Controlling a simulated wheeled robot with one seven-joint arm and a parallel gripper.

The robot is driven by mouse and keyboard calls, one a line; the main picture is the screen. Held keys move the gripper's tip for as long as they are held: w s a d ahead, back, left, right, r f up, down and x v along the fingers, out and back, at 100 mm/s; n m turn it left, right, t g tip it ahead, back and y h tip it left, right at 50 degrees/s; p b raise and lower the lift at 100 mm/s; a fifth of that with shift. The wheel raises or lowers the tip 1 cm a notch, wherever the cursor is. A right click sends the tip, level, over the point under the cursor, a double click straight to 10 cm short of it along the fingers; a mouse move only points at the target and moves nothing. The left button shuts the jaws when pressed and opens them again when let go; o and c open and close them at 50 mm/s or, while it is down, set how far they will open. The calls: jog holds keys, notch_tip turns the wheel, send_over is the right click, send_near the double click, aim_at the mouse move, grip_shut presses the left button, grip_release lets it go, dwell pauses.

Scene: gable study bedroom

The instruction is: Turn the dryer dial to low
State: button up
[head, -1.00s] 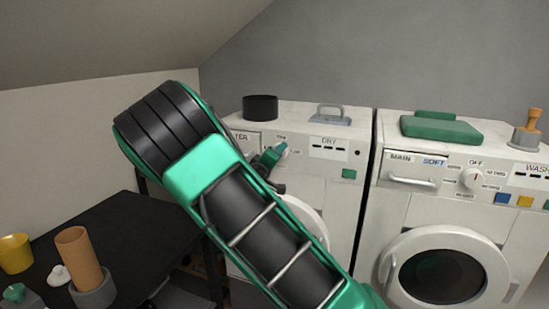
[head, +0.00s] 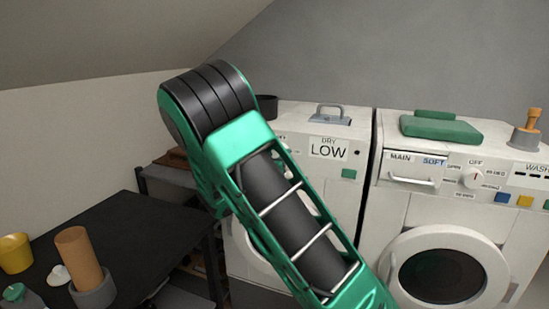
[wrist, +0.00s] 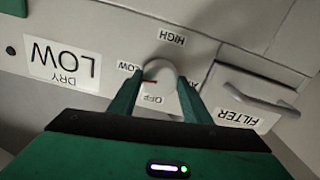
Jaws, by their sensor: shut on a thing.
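The dryer (head: 345,190) is the left white machine in the head view. Its display (head: 328,148) reads DRY LOW, and the same display shows upside down in the wrist view (wrist: 62,67). The white dryer dial (wrist: 161,72) has a red mark on its left side, by the LOW label (wrist: 129,67). HIGH and OFF labels also stand around it; another label is partly covered. My gripper (wrist: 159,80) is shut on the dial, one green finger on each side. In the head view my arm hides the dial and the gripper.
The filter drawer (wrist: 250,95) with its handle is beside the dial. The washing machine (head: 440,215) stands to the right of the dryer. A dark table (head: 130,245) with a yellow cup (head: 15,253) and a brown cylinder (head: 79,257) is at the left.

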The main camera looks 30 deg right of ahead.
jog(key=shift+f+m, duration=0.2)
jog(key=shift+m, duration=0.4)
jog(key=o, duration=1.1)
jog(key=shift+r, duration=0.1)
jog(key=shift+c, duration=0.2)
jog(key=v, duration=1)
jog(key=shift+a, duration=0.35)
jog(key=shift+s, duration=0.15)
